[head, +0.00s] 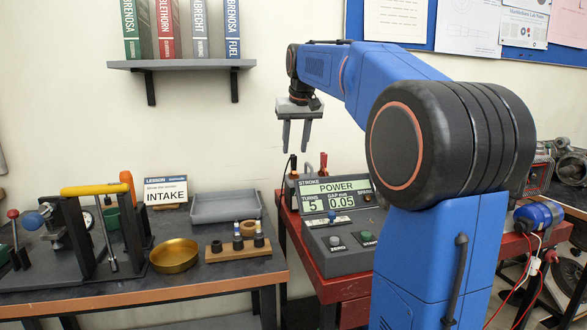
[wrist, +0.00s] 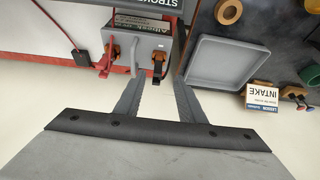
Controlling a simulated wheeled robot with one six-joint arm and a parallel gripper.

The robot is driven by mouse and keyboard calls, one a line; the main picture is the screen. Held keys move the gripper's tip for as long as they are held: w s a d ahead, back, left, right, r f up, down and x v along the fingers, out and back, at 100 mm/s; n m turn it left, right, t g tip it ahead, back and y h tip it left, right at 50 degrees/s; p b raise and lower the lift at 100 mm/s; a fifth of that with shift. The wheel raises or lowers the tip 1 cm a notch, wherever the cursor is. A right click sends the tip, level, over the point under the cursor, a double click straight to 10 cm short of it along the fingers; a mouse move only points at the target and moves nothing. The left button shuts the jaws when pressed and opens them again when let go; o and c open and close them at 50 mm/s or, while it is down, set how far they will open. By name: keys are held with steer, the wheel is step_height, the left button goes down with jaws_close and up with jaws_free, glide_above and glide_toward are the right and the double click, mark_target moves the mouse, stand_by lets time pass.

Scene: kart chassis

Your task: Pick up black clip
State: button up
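The black clip (wrist: 158,70) sits at an orange terminal on a small grey box (wrist: 140,50) in the wrist view. It appears between my fingers in that picture, beyond their tips. In the head view a small black clip shape (head: 293,163) shows at the left of the box, behind the panel. My gripper (head: 297,146) hangs pointing down above the box, apart from it. Its two fingers are spread, with nothing between them; they also show in the wrist view (wrist: 160,82). The clip's lower part is hard to make out.
A red clip (wrist: 104,64) sits at the other terminal, left of the black clip. A grey tray (wrist: 216,84) lies close on the right. The stroke panel (head: 337,262) stands in front of the box. A shelf of binders (head: 181,65) is on the wall.

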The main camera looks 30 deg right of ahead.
mark_target(294, 155)
steer(key=shift+x, duration=1.15)
steer(key=shift+w+d+x, duration=0.15)
steer(key=shift+w+x, duration=0.05)
steer(key=shift+x, duration=1.1)
steer(key=shift+w+d+x, duration=0.15)
steer(key=shift+x, duration=1.15)
steer(key=shift+r, duration=0.25)
jaws_close()
